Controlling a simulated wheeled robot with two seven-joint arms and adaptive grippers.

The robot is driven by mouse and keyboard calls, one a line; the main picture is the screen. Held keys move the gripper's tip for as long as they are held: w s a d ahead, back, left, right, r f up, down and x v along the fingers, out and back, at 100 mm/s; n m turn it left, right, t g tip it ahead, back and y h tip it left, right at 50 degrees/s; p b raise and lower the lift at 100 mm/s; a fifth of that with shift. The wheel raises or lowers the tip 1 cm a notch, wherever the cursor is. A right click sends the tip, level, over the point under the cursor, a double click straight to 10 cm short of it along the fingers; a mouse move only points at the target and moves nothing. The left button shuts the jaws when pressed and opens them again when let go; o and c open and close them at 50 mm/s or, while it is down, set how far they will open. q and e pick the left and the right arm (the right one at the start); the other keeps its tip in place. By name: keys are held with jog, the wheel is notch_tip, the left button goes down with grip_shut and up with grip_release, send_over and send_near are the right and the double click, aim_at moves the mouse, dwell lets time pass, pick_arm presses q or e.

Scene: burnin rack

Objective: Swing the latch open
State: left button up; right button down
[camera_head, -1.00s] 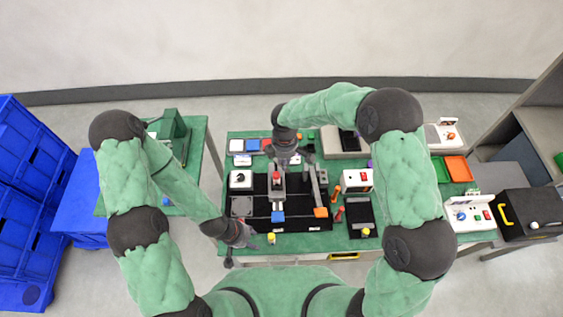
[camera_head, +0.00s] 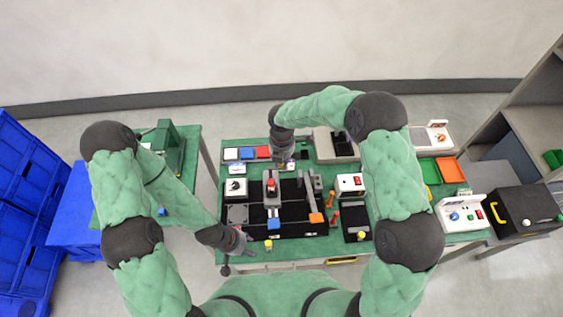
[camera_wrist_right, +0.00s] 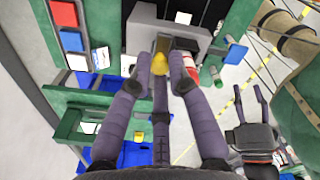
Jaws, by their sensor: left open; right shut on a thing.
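My right gripper (camera_head: 284,160) reaches down at the back of the black fixture (camera_head: 294,223) on the green bench. In the right wrist view its fingers (camera_wrist_right: 160,58) close around a small yellow knob (camera_wrist_right: 160,64); the hand hides this knob in the head view. I cannot tell for sure which part is the latch. On the fixture, a grey part with a red top (camera_head: 271,184) stands nearest this hand, a blue-ended piece (camera_head: 274,224) lies in front, and a grey bar has an orange end (camera_head: 316,218). My left gripper (camera_head: 239,257) is open and empty at the bench's front edge.
A white dial box (camera_head: 236,189) stands left of the fixture. A white box with a red switch (camera_head: 350,184) and a black tray (camera_head: 356,221) stand right. A small yellow part (camera_head: 268,244) lies in front. Blue crates (camera_head: 25,190) are far left.

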jog(key=shift+w+n, duration=0.15)
jog(key=shift+n, duration=0.15)
dwell(0.4)
jog(key=c, duration=1.2)
grip_release()
notch_tip(320, 180, up, 12)
